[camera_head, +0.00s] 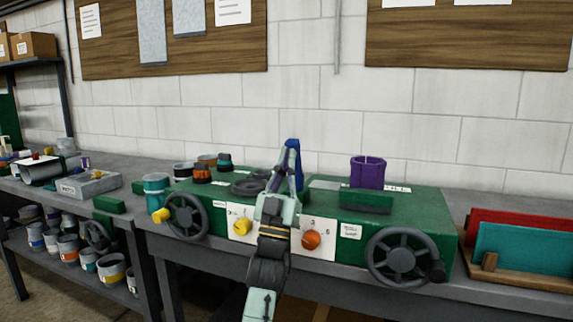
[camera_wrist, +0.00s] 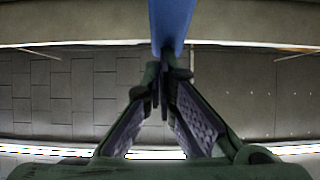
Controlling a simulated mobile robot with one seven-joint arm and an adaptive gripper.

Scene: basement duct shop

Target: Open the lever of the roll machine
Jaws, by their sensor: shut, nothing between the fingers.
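The roll machine (camera_head: 222,192) is a long green machine on the bench, seen in the head view. Its lever appears to be the blue bar (camera_head: 298,172) standing up near the middle of the machine, partly hidden by my arm. My gripper (camera_head: 287,158) is raised in front of the machine, with its fingers up against or very close to the blue bar. In the wrist view, the fingertips (camera_wrist: 162,86) are together with nothing between them. The blue bar (camera_wrist: 170,24) runs up from just beyond the tips. I cannot tell whether they touch it.
A handwheel (camera_head: 186,216) is at the machine's left front and another (camera_head: 402,258) at its right. White panels carry a yellow knob (camera_head: 242,226) and an orange knob (camera_head: 311,240). A purple cylinder (camera_head: 367,172) stands on top. Red and teal panels (camera_head: 520,254) stand at right.

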